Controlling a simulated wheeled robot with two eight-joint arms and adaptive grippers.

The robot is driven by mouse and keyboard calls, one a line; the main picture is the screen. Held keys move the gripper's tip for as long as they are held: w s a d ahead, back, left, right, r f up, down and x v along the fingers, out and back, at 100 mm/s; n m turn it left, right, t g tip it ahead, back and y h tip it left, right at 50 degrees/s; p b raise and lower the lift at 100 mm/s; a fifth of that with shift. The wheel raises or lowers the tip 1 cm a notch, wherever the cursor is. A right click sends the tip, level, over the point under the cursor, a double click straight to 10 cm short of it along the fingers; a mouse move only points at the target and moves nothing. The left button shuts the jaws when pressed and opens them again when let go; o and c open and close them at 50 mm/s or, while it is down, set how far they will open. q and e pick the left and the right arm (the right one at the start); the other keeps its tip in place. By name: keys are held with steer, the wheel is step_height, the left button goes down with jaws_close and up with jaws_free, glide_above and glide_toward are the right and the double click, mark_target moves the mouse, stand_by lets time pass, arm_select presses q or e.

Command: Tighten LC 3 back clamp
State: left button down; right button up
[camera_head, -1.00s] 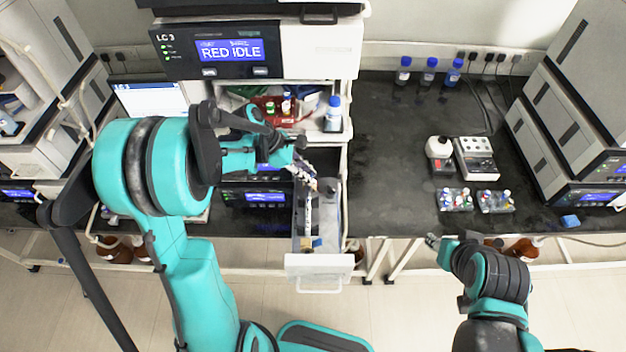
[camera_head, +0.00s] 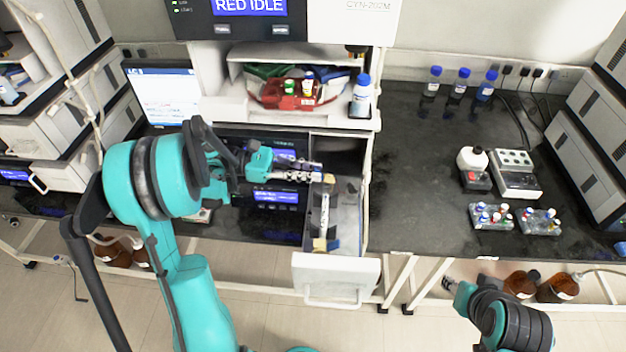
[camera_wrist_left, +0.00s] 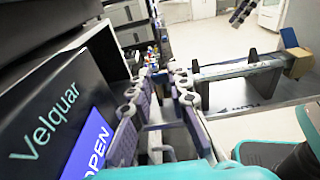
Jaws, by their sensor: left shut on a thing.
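The open LC 3 drawer (camera_head: 345,268) holds a silver column (camera_head: 325,212) lying front to back. A yellowish front clamp (camera_head: 320,244) with a blue part sits at its near end. The yellowish back clamp (camera_head: 328,179) is at its far end, partly covered by my left gripper (camera_head: 316,174). That gripper reaches in from the left and its fingers are shut on the back clamp. In the left wrist view its fingers (camera_wrist_left: 176,78) hide the clamp; the column (camera_wrist_left: 236,68) and a brown clamp (camera_wrist_left: 301,63) show at right. My right gripper (camera_head: 450,285) is low at right, too small to judge.
A red tray (camera_head: 290,95) and a blue-capped bottle (camera_head: 361,96) stand on the shelf over the drawer. Vial racks (camera_head: 492,216) stand on the right bench. The bench right of the drawer is largely clear.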

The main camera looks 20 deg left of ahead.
arm_select(q)
steer(key=shift+a+f+h+b, duration=0.15)
steer(key=shift+f+h+b, duration=0.35)
steer(key=shift+b, duration=0.45)
steer(key=shift+r, duration=0.15)
steer(key=c, duration=1.4)
jaws_free()
steer(key=shift+c, duration=0.2)
step_height(320, 180, up, 10)
